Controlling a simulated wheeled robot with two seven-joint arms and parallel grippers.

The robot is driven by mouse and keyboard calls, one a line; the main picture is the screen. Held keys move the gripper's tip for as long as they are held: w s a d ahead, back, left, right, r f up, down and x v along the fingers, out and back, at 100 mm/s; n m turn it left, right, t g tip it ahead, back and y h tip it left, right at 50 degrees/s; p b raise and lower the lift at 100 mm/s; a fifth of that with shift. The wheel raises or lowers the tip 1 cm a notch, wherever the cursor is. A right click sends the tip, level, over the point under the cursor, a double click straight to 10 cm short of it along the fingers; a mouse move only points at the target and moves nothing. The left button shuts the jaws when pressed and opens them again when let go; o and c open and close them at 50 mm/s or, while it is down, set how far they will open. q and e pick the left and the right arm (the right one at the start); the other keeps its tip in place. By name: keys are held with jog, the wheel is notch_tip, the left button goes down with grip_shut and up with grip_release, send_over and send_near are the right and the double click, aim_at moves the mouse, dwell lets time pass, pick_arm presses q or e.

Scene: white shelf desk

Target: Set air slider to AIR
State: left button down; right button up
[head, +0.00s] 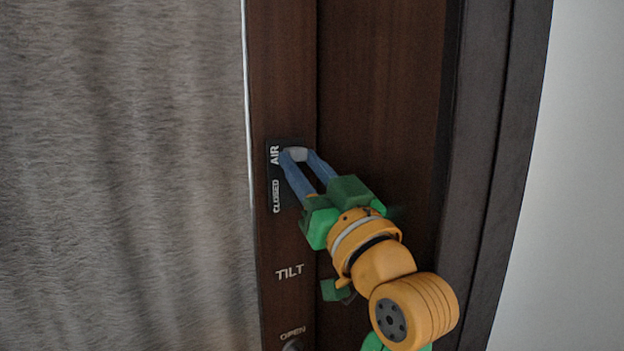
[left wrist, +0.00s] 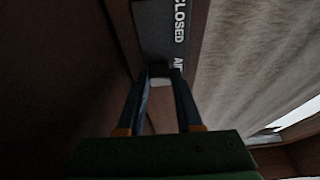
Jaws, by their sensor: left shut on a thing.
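The air slider is a dark plate (head: 273,188) on the wooden window frame, with the word AIR at its upper end and CLOSED at its lower end. Its pale knob (head: 298,154) is level with the AIR label. My left gripper (head: 297,153) has its two blue fingers on either side of the knob and is shut on it. In the left wrist view the fingertips (left wrist: 160,72) close around the pale knob (left wrist: 161,80), near the AIR label, which is partly covered by a finger. My right gripper is not in view.
Below the plate the wooden frame (head: 283,240) carries the word TILT and, lower, OPEN with a round knob (head: 292,345) cut by the picture edge. A grey fabric-like surface (head: 120,180) fills the left. A pale wall (head: 580,180) is at the right.

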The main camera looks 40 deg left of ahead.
pick_arm(q)
jog(key=shift+r, duration=0.1)
jog(key=c, duration=0.6)
grip_release()
jog(key=shift+o, duration=0.2)
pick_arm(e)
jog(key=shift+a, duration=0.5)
pick_arm(q)
jog(key=shift+f, duration=0.2)
jog(key=b+v, duration=0.4)
jog(key=v, duration=0.3)
jog(key=shift+b, duration=0.4)
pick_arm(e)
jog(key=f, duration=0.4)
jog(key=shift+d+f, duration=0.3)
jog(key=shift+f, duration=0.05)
pick_arm(q)
jog(key=shift+a, duration=0.15)
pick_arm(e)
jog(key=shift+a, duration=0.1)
